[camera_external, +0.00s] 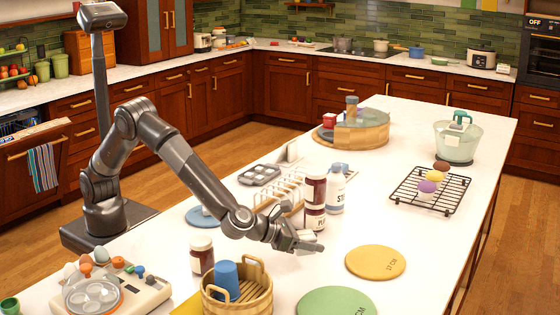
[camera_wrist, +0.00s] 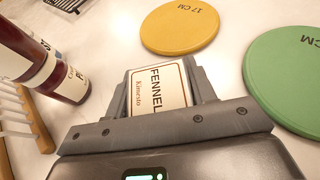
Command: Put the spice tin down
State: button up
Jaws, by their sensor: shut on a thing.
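The spice tin (camera_wrist: 158,88) has a cream label with a dark red border reading "FENNEL Kimesto". It sits between the two grey fingers of my gripper (camera_wrist: 160,100) in the wrist view. In the external view my gripper (camera_external: 306,243) is low over the white island top (camera_external: 330,262), left of the yellow disc, and the tin shows only as a small pale patch (camera_external: 307,235). My gripper is shut on the tin. I cannot tell whether the tin touches the counter. The fingers hide its sides.
Two stacked dark red jars (camera_external: 315,203) and a white bottle (camera_external: 337,188) stand just behind my gripper. A yellow disc (camera_external: 375,262) and a green disc (camera_external: 336,303) lie to the right and front. A wooden basket (camera_external: 237,297) is front left. Bare counter lies between jars and yellow disc.

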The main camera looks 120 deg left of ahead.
aim_at(313, 264)
jog(key=shift+w+a+f, duration=0.3)
jog(key=shift+a+f, duration=0.1)
jog(key=shift+a, duration=0.15)
jog(key=shift+f, duration=1.95)
jog(key=shift+f, duration=0.1)
jog(key=o, duration=1)
